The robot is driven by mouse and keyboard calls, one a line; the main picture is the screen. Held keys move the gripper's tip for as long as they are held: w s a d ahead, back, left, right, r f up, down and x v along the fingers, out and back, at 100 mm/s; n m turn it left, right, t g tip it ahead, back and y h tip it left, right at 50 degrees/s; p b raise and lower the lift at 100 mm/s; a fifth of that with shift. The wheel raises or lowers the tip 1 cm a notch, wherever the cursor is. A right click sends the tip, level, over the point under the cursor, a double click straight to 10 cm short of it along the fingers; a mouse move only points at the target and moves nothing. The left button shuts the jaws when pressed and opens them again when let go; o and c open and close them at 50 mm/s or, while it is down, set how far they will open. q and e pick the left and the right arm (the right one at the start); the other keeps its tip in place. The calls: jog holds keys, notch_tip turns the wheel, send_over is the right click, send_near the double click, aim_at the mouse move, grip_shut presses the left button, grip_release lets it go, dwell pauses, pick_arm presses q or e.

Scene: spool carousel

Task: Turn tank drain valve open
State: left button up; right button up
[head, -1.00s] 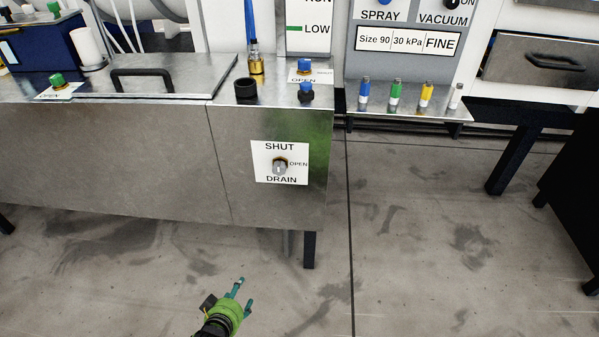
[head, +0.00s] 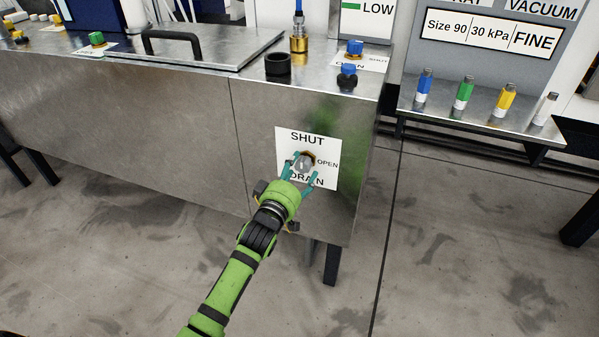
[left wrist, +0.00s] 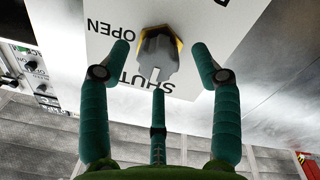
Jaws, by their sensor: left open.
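The drain valve knob (head: 305,161) is a small grey knob on a brass-coloured base, set on a white plate (head: 329,182) marked SHUT, OPEN and DRAIN on the tank's front face. Its light pointer mark is toward SHUT in the left wrist view, where the knob (left wrist: 158,55) sits between the fingertips. My left gripper (head: 305,176) is green with teal fingers, open, right in front of the plate. In the left wrist view the fingers (left wrist: 160,62) stand around the knob with gaps at both sides. My right gripper is not in view.
The steel tank (head: 150,130) has a black-handled lid (head: 172,36) and a black ring (head: 278,66) on top. Blue and green knobs stand there too. A shelf (head: 480,118) at the right holds several coloured bottles. Open floor lies in front.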

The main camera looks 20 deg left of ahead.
pick_arm(q)
jog(key=shift+w, duration=0.3)
jog(key=c, duration=1.2)
jog(key=shift+o, duration=0.2)
jog(key=shift+r, duration=0.1)
